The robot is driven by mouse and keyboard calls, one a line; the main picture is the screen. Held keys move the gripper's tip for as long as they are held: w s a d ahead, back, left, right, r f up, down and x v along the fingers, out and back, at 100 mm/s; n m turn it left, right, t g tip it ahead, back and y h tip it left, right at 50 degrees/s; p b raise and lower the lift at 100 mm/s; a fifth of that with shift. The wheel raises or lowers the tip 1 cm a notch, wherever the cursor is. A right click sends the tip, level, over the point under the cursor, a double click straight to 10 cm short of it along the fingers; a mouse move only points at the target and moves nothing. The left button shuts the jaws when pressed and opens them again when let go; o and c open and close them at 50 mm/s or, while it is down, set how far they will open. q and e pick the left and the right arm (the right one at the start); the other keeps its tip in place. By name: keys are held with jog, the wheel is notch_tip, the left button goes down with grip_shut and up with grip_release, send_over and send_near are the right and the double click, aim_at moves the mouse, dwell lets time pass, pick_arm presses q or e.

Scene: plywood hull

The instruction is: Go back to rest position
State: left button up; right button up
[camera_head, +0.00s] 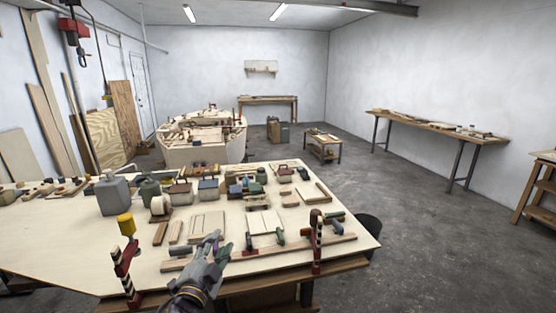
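My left gripper (213,246) shows at the lower middle of the head view, over the near edge of the plywood workbench (70,235). Its grey fingers point away from me, towards the bench top. I see nothing clearly held in it, but the fingers are too small and foreshortened to tell whether they are open or shut. My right gripper is not in view.
A plywood hull (200,148) is behind. Grey floor (420,220) is open at right.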

pick_arm(q)
jog(key=s+a+f+n+g+y, duration=0.2)
jog(key=s+a+f+n+g, duration=0.15)
jog(key=f, duration=0.35)
jog(key=s+a+f+n+g+y, duration=0.1)
jog(key=s+a+f+n+g, duration=0.15)
jog(key=s+f, duration=0.4)
jog(key=s+f+n+g+h, duration=0.1)
jog(key=s+f+n+g, duration=0.1)
jog(key=s+f+g, duration=0.35)
jog(key=s+f+n+g, duration=0.25)
jog(key=s+f, duration=0.35)
jog(key=s, duration=0.4)
notch_tip(320, 180, down, 33)
jog(key=s+a+g, duration=0.2)
jog(key=s+a+f, duration=0.3)
jog(key=s+f, duration=0.6)
jog(key=s, duration=0.1)
jog(key=s+a+f+g, duration=0.1)
jog(key=s+a+f, duration=0.2)
jog(key=s+f, duration=0.7)
jog(key=shift+s+a+f+m+y, duration=0.25)
jog(key=shift+s+f+m+y, duration=0.05)
jog(key=shift+s+m+y, duration=0.15)
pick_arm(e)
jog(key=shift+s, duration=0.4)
